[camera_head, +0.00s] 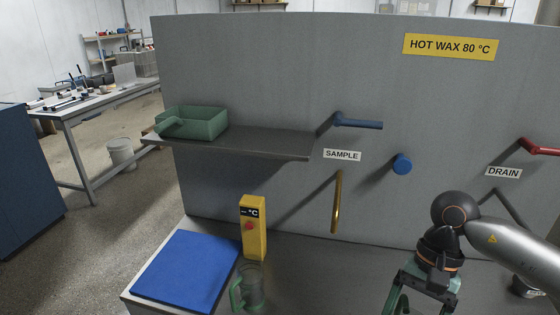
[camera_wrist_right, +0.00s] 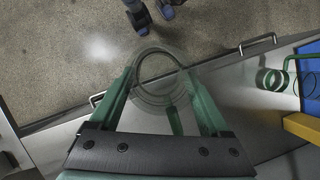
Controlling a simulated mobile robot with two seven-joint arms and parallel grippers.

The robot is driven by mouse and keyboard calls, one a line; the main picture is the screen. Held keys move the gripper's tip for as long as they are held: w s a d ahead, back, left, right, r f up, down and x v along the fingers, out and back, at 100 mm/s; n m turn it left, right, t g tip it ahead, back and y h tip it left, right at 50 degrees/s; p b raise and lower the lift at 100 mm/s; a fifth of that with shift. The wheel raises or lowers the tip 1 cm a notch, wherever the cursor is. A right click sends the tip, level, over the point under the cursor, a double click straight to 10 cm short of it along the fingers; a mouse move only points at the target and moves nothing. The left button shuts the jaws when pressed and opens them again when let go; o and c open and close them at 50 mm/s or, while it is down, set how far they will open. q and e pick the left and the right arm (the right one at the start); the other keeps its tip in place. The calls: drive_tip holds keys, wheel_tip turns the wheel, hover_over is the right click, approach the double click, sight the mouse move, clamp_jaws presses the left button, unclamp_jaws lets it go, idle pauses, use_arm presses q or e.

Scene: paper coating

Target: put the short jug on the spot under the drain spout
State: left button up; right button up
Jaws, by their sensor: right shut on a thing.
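My right gripper (camera_head: 397,306) is low at the right in the head view, its lower part cut off by the frame edge. In the right wrist view its green fingers (camera_wrist_right: 160,75) are shut on a clear jug (camera_wrist_right: 158,93); its height is hard to judge. Another clear jug with a green handle (camera_head: 248,287) stands by the yellow thermometer; it also shows in the right wrist view (camera_wrist_right: 271,78). The dark drain spout (camera_head: 512,208) is below the DRAIN label (camera_head: 503,172), partly behind my right arm. The spot under it is hidden. My left gripper is not in view.
A blue mat (camera_head: 185,270) and a yellow thermometer (camera_head: 252,228) are at the left of the bench. The brass sample spout (camera_head: 337,203) hangs from the grey wall. A dark labelled cup (camera_head: 526,287) is at the right. A green tray (camera_head: 195,122) sits on the shelf (camera_head: 270,145).

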drive_tip(key=n, duration=0.2)
drive_tip(key=a+n+h, duration=0.1)
drive_tip(key=n, duration=0.1)
drive_tip(key=shift+w+r+g, duration=0.15)
drive_tip(key=shift+w+g, duration=0.05)
drive_tip(key=shift+g, duration=0.2)
drive_tip(key=n+h, duration=0.1)
drive_tip(key=n, duration=0.2)
drive_tip(key=shift+w+a+n+h, duration=0.1)
drive_tip(key=shift+n+h, duration=0.2)
drive_tip(key=shift+h, duration=0.1)
drive_tip(key=shift+a, duration=0.1)
